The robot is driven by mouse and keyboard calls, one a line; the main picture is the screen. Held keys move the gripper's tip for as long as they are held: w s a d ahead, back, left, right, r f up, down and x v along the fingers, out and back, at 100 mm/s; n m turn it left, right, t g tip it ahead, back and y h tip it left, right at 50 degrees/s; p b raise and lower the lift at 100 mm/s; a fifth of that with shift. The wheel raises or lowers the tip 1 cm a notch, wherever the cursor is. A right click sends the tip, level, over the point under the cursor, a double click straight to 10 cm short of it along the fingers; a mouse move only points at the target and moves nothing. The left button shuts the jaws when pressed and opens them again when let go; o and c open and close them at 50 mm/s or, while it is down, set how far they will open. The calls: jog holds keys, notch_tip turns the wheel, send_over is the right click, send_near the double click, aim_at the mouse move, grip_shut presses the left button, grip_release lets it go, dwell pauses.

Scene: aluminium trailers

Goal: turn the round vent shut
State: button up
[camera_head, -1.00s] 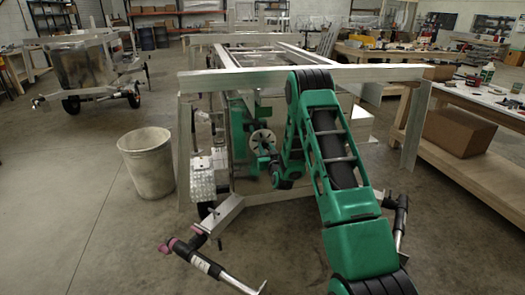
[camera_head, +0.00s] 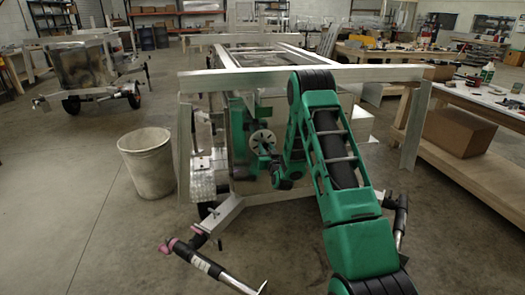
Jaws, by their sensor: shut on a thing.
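The round vent (camera_head: 261,136) is a small pale disc with dark slots. It faces me near the middle of the picture, on the front of a green panel (camera_head: 238,135) inside the aluminium trailer frame. My gripper (camera_head: 265,148) is small and dark, at the lower right part of the vent, and is shut on it. My fingers and wrist cover the vent's lower right edge. The exact grip and the angle of the vent are too small to tell.
An aluminium beam (camera_head: 220,79) crosses above the vent, close to my arm. The trailer's drawbar (camera_head: 222,213) lies low in front. A grey bin (camera_head: 147,168) stands at the left. A workbench (camera_head: 480,165) with a cardboard box (camera_head: 460,132) is at the right.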

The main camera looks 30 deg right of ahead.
jog(key=shift+w+a+f+m, duration=0.15)
jog(key=shift+a+m, duration=0.15)
jog(key=shift+m, duration=3.6)
jog(key=shift+d+m, duration=0.1)
jog(key=shift+m, duration=1.1)
jog(key=o, duration=1.1)
jog(key=shift+d, duration=0.1)
jog(key=shift+c, duration=0.2)
jog(key=shift+d, duration=0.1)
